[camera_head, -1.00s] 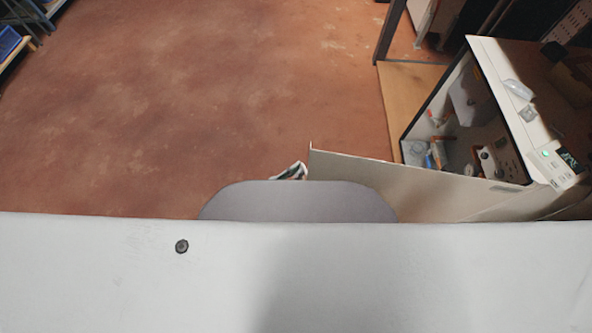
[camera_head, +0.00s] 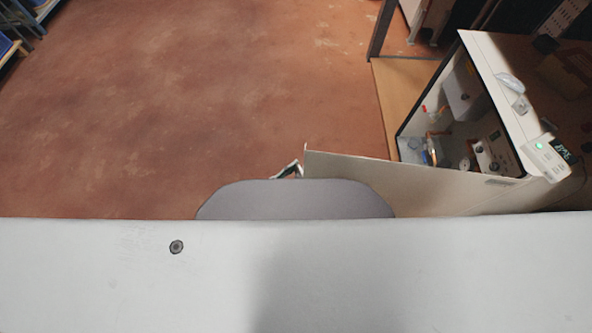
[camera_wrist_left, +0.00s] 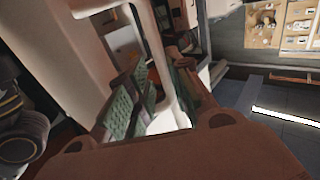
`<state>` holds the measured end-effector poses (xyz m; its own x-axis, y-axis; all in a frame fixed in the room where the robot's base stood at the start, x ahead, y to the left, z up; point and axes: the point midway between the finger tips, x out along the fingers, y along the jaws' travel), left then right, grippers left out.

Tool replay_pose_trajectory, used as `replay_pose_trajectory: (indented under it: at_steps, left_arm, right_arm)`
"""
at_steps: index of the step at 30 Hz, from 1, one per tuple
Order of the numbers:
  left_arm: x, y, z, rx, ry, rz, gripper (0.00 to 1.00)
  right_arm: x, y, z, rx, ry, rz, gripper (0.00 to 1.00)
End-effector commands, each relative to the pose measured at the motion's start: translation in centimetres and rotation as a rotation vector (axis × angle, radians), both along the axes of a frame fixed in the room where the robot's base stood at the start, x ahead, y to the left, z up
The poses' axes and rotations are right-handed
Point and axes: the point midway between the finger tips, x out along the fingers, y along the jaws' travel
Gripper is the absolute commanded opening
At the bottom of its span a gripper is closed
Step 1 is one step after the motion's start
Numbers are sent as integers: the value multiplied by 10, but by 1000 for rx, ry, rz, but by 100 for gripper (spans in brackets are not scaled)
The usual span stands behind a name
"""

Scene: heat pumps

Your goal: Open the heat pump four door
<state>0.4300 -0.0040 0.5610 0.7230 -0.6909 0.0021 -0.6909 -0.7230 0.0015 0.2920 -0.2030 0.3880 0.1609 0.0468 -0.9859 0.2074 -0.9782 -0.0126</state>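The heat pump (camera_head: 508,82) stands at the right of the head view, its front uncovered and its inner parts showing. Its pale door (camera_head: 400,181) stands wide open, swung out to the left. Only a small part of my left gripper (camera_head: 289,170) shows, beside the door's free edge; my own body hides the rest. In the left wrist view, the fingers of my left gripper (camera_wrist_left: 160,95) stand apart, with green pads. A pale bar-like edge (camera_wrist_left: 163,60), apparently of the door, runs between them; I cannot tell whether the pads touch it. My right gripper is not in view.
Bare reddish floor (camera_head: 200,90) lies open left of the door. A wooden strip (camera_head: 400,90) and a dark post (camera_head: 380,28) stand beyond the heat pump. A shelf (camera_head: 12,45) is at the far left. My own pale body fills the bottom of the head view.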

Motion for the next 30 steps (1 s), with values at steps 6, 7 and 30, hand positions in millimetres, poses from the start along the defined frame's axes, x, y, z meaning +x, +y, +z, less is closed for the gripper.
replay_pose_trajectory:
  at_steps: [6,7,30]
  left_arm:
    - [0,1,-1,1,1,1,19]
    - [0,1,-1,1,1,1,19]
    - [-45,44,-1,3,2,1,19]
  right_arm:
    - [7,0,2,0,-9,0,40]
    - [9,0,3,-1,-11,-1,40]
    - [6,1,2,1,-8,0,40]
